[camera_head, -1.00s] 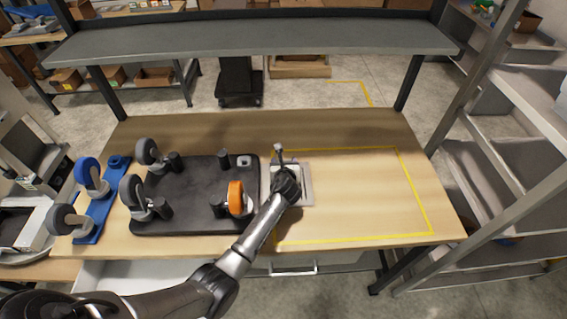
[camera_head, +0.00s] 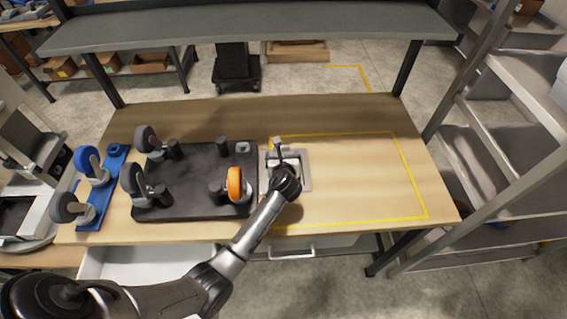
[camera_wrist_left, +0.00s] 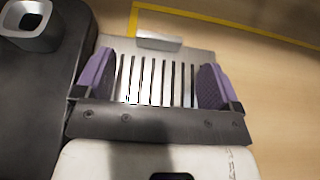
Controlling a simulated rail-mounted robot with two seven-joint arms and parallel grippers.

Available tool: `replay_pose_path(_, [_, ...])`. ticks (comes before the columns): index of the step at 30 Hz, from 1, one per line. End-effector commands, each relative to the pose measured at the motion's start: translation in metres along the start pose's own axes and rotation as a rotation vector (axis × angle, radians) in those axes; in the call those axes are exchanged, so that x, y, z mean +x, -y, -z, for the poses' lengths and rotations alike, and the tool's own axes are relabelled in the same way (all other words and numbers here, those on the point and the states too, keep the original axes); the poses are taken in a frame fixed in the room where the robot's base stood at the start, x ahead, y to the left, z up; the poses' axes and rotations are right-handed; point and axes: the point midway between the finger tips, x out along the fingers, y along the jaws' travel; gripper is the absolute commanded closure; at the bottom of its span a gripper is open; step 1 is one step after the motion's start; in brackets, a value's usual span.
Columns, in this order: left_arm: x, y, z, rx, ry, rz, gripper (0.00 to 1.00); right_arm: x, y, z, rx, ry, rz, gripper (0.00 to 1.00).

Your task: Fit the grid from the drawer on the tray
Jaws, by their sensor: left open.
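A flat silver metal piece (camera_head: 306,182) lies on the wooden table, right of the black caster board. In the left wrist view a slotted metal grid (camera_wrist_left: 158,80) with dark parallel gaps shows between my fingers, with a small raised block at its far edge. I cannot tell the grid from the tray beneath it. My left gripper (camera_wrist_left: 157,85) is open, its purple fingers at either side of the slots; contact is unclear. In the head view my left gripper (camera_head: 283,158) is over the silver piece and partly hides it. A drawer (camera_head: 145,262) stands open at the front left; its visible inside looks empty.
The black board (camera_head: 195,200) with casters, one orange (camera_head: 235,185), is close on the left. A blue bracket with wheels (camera_head: 103,188) lies farther left. The yellow-taped area (camera_head: 370,180) on the right is clear. A grey shelf (camera_head: 250,30) spans the back.

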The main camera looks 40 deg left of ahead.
Motion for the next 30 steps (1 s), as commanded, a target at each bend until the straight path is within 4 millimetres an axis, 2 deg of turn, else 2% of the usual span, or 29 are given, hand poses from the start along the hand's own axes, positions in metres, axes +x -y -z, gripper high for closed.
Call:
replay_pose_path(1, [-0.011,0.0,-0.001,0.0,0.0,0.003,0.11,-0.004,0.0,0.001,0.001,0.0,0.0,0.0])
replay_pose_path(6, [-0.04,0.0,-0.001,0.0,0.0,0.001,0.11,-0.009,0.0,0.003,0.0,0.0,0.0,0.0])
replay_pose_path(12, [-0.061,0.0,0.0,0.0,0.001,0.001,0.11,-0.012,-0.001,0.004,-0.001,0.0,-0.001,0.0])
replay_pose_path(18, [-0.069,0.0,0.0,-0.001,-0.001,0.0,0.3,-0.013,-0.002,0.004,-0.007,0.001,-0.005,0.0])
replay_pose_path(26, [-0.069,0.0,0.0,-0.001,0.0,0.0,0.55,-0.012,-0.003,0.003,-0.01,0.001,-0.008,0.0])
replay_pose_path(30, [-0.069,0.0,0.0,-0.001,0.0,0.0,0.57,-0.013,-0.003,0.004,-0.009,0.001,-0.007,0.0])
